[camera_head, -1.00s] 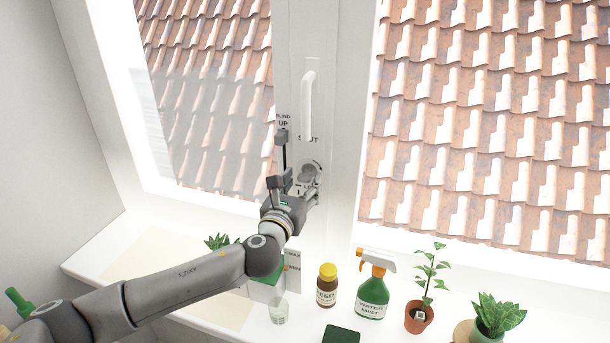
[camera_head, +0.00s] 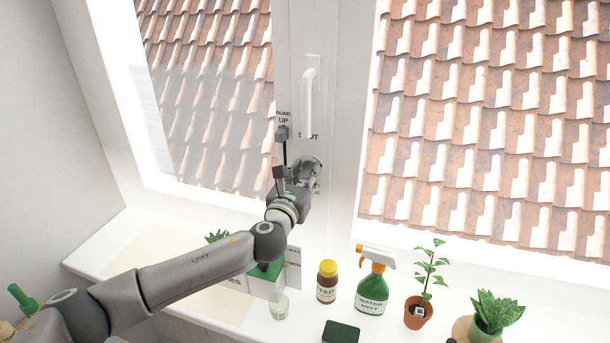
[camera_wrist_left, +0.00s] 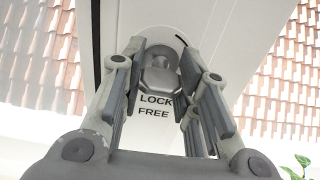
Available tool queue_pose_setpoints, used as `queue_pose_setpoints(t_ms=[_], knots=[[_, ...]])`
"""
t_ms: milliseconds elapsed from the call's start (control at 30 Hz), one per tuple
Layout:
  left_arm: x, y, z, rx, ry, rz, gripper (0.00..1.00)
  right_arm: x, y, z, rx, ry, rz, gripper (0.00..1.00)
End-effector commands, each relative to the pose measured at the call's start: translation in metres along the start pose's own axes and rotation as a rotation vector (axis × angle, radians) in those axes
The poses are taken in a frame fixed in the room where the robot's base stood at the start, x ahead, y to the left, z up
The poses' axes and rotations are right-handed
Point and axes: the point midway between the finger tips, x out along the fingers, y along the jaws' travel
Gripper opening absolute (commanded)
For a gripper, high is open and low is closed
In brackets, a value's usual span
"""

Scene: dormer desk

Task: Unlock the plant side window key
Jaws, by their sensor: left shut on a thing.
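The grey metal window key (camera_wrist_left: 160,80) sits on the white middle window post, above the printed words LOCK and FREE. My left gripper (camera_wrist_left: 163,70) is at the post with its fingers on both sides of the key, shut on it. In the head view the left gripper (camera_head: 308,170) covers most of the key. The white window handle (camera_head: 307,95) stands upright on the post above it. My right gripper is not in view.
A blind slider with a dark cord (camera_head: 283,132) is just left of the gripper. On the sill stand a feed bottle (camera_head: 327,285), a water mist sprayer (camera_head: 372,290), potted plants (camera_head: 418,312), a clear glass (camera_head: 279,307) and a dark green block (camera_head: 341,331).

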Motion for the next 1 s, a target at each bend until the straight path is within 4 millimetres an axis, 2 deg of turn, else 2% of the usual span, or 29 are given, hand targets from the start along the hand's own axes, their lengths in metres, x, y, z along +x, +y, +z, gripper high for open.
queue_pose_setpoints(t_ms=[267,467,1000], knots=[[-0.0001,0.0000,-0.0004,-0.028,0.000,0.000,0.06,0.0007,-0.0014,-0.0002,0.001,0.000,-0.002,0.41],[-0.0002,-0.0002,-0.0010,-0.122,0.001,0.000,0.06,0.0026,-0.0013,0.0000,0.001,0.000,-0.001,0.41],[-0.0003,-0.0006,-0.0010,-0.608,0.001,0.000,0.06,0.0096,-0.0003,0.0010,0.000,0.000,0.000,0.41]])
